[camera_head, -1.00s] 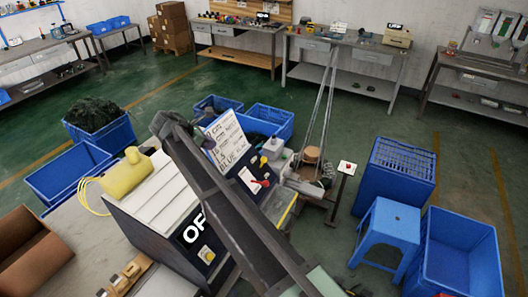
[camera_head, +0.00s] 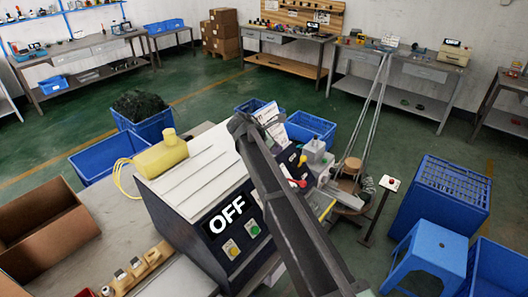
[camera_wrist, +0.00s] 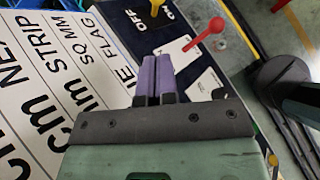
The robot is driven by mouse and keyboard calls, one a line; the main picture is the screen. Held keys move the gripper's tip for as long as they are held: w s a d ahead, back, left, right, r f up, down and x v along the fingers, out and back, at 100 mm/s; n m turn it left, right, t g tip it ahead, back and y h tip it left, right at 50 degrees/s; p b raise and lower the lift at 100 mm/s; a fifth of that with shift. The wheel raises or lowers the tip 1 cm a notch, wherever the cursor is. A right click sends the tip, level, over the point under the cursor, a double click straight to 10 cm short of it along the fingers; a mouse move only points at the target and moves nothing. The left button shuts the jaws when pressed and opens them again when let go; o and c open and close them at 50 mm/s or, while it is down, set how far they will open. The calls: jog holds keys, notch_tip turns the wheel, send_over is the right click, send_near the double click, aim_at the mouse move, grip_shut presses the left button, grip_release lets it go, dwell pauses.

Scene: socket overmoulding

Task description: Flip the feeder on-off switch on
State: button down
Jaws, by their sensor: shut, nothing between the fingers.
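A dark switch panel (camera_wrist: 185,47) with white labels is under my gripper in the wrist view. A red-knobbed lever (camera_wrist: 210,36) and a yellow-knobbed lever (camera_wrist: 156,6) stand on it, with OFF and ON lettering near the yellow one. In the head view the red lever (camera_head: 301,183) and yellow lever (camera_head: 303,160) show just right of my arm. My gripper (camera_wrist: 154,75) is shut and empty. Its purple fingertips appear over the panel, left of the red lever and below the yellow one; contact cannot be told. Which lever is the feeder switch is not readable.
A machine box (camera_head: 190,180) shows a large OFF sign (camera_head: 226,214), with a yellow button (camera_head: 231,249) and a green button (camera_head: 253,228). A lettered white board (camera_wrist: 55,75) lies left of my fingers. A blue stool (camera_head: 428,250) and blue crates stand right.

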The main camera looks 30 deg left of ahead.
jog(key=b, duration=0.5)
send_near(301, 162)
jog(key=f, duration=0.2)
jog(key=w+d+f, duration=0.1)
jog(key=shift+w+d+f, duration=0.15)
jog(key=shift+w+d, duration=0.55)
jog(key=shift+w, duration=0.2)
jog(key=shift+w+d, duration=0.25)
jog(key=shift+w, duration=0.05)
jog(key=shift+s, duration=0.15)
